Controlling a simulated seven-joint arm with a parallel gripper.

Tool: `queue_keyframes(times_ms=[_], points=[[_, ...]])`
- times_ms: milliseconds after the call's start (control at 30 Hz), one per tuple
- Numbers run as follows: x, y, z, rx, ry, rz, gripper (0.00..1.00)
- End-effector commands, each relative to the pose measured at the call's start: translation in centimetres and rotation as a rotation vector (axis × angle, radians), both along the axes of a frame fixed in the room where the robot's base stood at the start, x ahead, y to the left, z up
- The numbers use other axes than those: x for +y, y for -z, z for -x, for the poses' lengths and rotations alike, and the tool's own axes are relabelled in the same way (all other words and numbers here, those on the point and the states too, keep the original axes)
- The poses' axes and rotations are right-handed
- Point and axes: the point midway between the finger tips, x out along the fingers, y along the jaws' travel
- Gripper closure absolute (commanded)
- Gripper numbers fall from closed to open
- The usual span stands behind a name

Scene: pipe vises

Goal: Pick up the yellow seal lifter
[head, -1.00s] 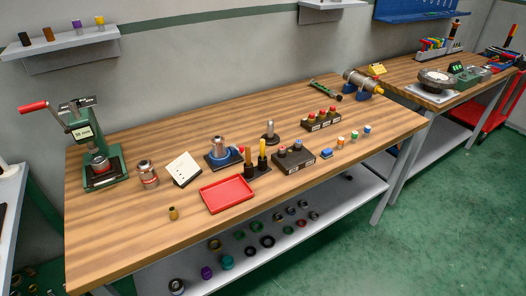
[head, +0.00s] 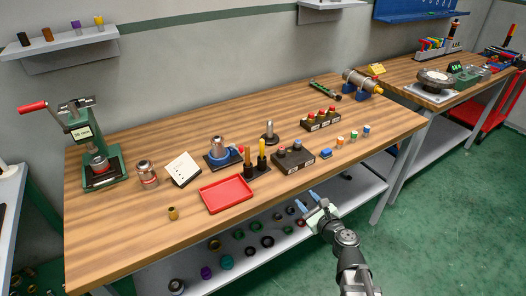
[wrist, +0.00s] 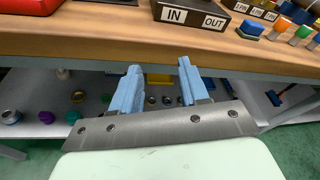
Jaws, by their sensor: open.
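Two slim upright handles stand in a small black holder (head: 257,171) on the bench, just behind and right of the red tray. The right one is yellow and looks like the yellow seal lifter (head: 262,152); the left one (head: 247,156) is more orange. Their lower ends are hidden in the holder. My gripper (head: 306,198) is open and empty, in front of the bench's front edge, to the right of and nearer than the holder. In the wrist view, its two light-blue fingers (wrist: 158,67) point at the space under the bench edge. The lifter is not recognisable there.
The red tray (head: 228,194) lies in front of the holder. The bench edge (wrist: 160,48) crosses before my fingers; a lower shelf holds several rings.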

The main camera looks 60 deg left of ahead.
Motion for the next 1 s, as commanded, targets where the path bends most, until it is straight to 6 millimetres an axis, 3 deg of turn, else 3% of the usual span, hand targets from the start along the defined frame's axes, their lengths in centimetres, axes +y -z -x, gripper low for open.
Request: queue_keyframes(times_ms=[33, 100, 200, 333, 667, 1000], points=[[1.7, -2.2, 1.4, 0.050, 0.003, -0.050, 0.55], [3.3, -4.6, 2.8, 0.124, 0.015, -0.110, 0.55], [5.0, -7.4, 4.6, 0.221, 0.024, -0.178, 0.55], [6.3, -9.8, 6.2, 0.310, 0.029, -0.233, 0.55], [8.5, -10.9, 6.7, 0.358, 0.032, -0.260, 0.55], [14.1, -10.9, 5.7, 0.355, 0.032, -0.260, 0.55]])
